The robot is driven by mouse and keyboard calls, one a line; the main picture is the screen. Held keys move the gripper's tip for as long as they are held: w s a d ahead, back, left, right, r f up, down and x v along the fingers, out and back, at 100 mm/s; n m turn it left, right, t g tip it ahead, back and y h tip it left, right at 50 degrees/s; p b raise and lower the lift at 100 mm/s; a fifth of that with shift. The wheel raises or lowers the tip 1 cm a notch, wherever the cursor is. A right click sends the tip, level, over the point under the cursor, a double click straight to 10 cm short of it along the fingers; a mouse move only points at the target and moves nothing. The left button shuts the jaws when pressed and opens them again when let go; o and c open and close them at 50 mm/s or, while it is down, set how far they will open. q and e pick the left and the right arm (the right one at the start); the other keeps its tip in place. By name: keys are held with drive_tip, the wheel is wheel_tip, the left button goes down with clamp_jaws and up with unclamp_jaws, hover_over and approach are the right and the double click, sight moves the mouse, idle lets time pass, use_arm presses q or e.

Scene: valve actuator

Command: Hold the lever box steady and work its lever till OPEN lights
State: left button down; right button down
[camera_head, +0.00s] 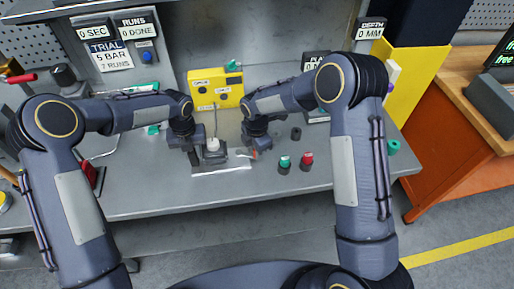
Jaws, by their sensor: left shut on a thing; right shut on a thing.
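The lever box (211,160) is a small grey block with a white round part on top, on a pale plate on the bench. My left gripper (196,158) is at its left side, shut on the box. My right gripper (250,152) is shut at its right, where a thin lever with an orange-red tip (254,155) shows; most of the lever is hidden by the gripper. The yellow indicator box (214,90) stands behind, with a small label and dark round spots. Its lettering is too small to read, and I see no clearly lit lamp.
A green-topped piece (284,164) and a red-topped piece (306,161) stand right of the box on the grey bench (150,197). A dark ring (296,133) lies behind them. The bench front is clear. An orange cabinet (445,150) stands at right.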

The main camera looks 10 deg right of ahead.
drive_tip(key=m, duration=0.1)
drive_tip(key=s+m, duration=0.1)
drive_tip(key=shift+s+a+m, duration=0.2)
drive_tip(key=shift+a+m, duration=0.2)
drive_tip(key=m, duration=0.1)
drive_tip(key=s+a+m, duration=0.1)
drive_tip(key=m, duration=0.1)
drive_tip(key=shift+s+a+m, duration=0.15)
drive_tip(key=shift+a+m, duration=0.1)
drive_tip(key=shift+m, duration=0.05)
drive_tip(key=m, duration=0.1)
drive_tip(key=a+m, duration=0.1)
drive_tip(key=m, duration=0.1)
drive_tip(key=shift+s+a, duration=0.3)
drive_tip(key=shift+s, duration=0.05)
drive_tip(key=shift+s+a+m, duration=0.1)
drive_tip(key=shift+a+m, duration=0.3)
drive_tip(key=shift+m, duration=0.4)
drive_tip(key=shift+s+a+m, duration=0.1)
drive_tip(key=shift+a+m, duration=0.25)
drive_tip(key=shift+m, duration=0.45)
drive_tip(key=c, duration=1.3)
unclamp_jaws()
wheel_tip(320, 180, up, 12)
